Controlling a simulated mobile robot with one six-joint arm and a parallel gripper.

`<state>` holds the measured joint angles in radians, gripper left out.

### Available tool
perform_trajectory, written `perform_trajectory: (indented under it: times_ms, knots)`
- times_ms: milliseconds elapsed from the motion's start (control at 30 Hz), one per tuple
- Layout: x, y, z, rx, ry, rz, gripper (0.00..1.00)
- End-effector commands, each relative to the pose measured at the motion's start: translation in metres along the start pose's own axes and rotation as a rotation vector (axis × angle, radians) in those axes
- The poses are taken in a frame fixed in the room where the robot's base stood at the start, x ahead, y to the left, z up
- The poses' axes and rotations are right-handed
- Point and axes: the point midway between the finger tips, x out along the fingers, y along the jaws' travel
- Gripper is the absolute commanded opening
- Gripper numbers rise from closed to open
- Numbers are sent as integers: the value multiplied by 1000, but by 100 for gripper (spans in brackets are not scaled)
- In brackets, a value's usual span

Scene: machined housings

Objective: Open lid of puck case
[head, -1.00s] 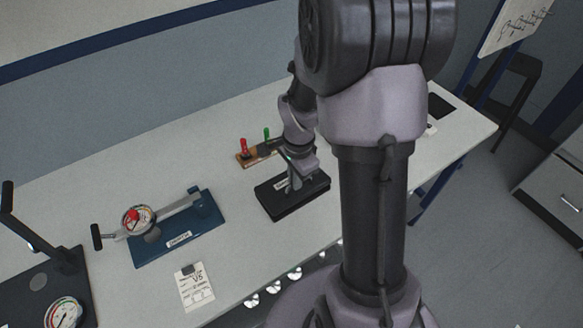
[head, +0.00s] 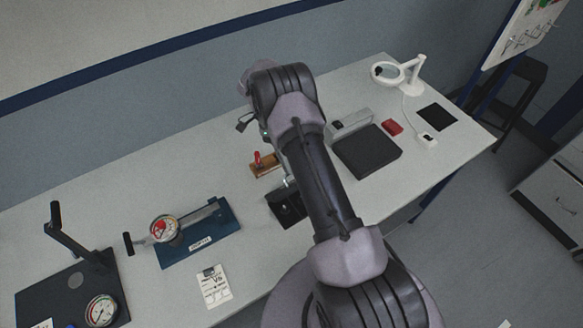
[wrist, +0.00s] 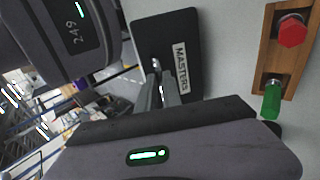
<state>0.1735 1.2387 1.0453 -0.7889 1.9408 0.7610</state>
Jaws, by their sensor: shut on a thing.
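The puck case is black and lies on the bench in the head view (head: 284,212), partly hidden behind my arm. In the wrist view its black lid (wrist: 160,32) shows as a flat panel with a white label reading MASTERS. My gripper (wrist: 158,70) is shut on the lid at its near edge; the exact contact is hard to make out. How far the lid stands from the base cannot be told, as my arm and wrist hide much of the case.
A wooden block (head: 264,167) with a red knob stands just behind the case; its green peg (wrist: 271,100) shows in the wrist view. A blue gauge stand (head: 205,240) is left. A dark plate (head: 368,152), red box (head: 392,127) and magnifier lamp (head: 405,80) are right.

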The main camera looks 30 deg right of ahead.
Motion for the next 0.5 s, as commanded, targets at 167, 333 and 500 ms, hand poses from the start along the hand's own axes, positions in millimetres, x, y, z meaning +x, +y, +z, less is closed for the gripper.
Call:
perform_trajectory:
  times_ms: [167,333,500]
  knots:
    - [-2,-8,0,0,-1,57,0]
    - [-4,-10,0,-1,-1,85,0]
    - [-6,-10,0,-1,-2,94,0]
